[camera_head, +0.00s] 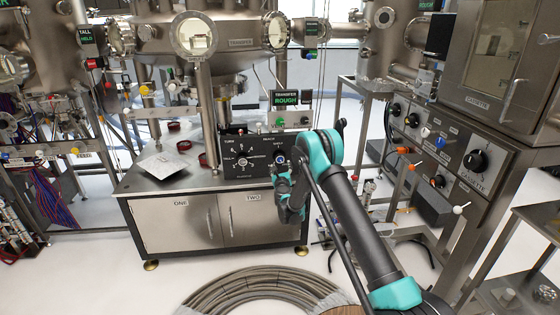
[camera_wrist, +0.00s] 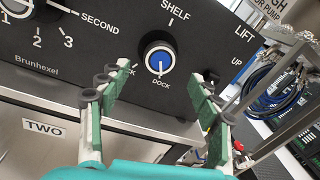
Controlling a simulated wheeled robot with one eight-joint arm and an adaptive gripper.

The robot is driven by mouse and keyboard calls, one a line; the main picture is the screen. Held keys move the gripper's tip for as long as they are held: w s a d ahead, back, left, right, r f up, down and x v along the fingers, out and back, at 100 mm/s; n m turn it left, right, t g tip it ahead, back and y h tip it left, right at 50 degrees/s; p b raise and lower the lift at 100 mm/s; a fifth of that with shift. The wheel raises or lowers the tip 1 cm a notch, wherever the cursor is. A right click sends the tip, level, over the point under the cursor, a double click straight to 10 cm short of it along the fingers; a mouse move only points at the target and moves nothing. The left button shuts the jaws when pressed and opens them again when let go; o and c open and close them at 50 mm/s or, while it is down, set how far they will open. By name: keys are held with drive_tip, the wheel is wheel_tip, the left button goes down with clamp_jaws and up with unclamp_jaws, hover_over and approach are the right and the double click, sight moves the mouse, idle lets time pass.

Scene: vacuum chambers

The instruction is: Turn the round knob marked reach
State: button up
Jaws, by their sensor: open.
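A round knob with a blue face and pale rim (camera_wrist: 160,60) sits on a black panel (camera_wrist: 100,75), with SHELF printed above it and DOCK below it. Its white pointer line points down toward DOCK. The word reach is not readable in either view. My gripper (camera_wrist: 162,82) is open, with one green-padded finger on each side of the knob in the picture; whether the tips touch the panel cannot be told. In the head view, my gripper (camera_head: 284,172) is in front of the right part of the panel (camera_head: 258,143) and hides some of it.
Another knob (camera_wrist: 20,5), marked with numbers and SECOND, is at the upper left of the wrist view. A steel cabinet (camera_head: 180,222) labelled ONE and TWO stands under the panel. A CASSETTE unit (camera_head: 480,160) with knobs is at the right. A hose coil (camera_head: 260,285) lies on the floor.

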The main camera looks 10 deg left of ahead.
sight(280, 160)
drive_tip(key=w, duration=0.2)
drive_tip(key=w+a, duration=0.1)
drive_tip(key=w, duration=0.4)
drive_tip(key=shift+w+a, duration=0.25)
drive_tip(key=shift+w, duration=0.15)
drive_tip(key=c, duration=1.2)
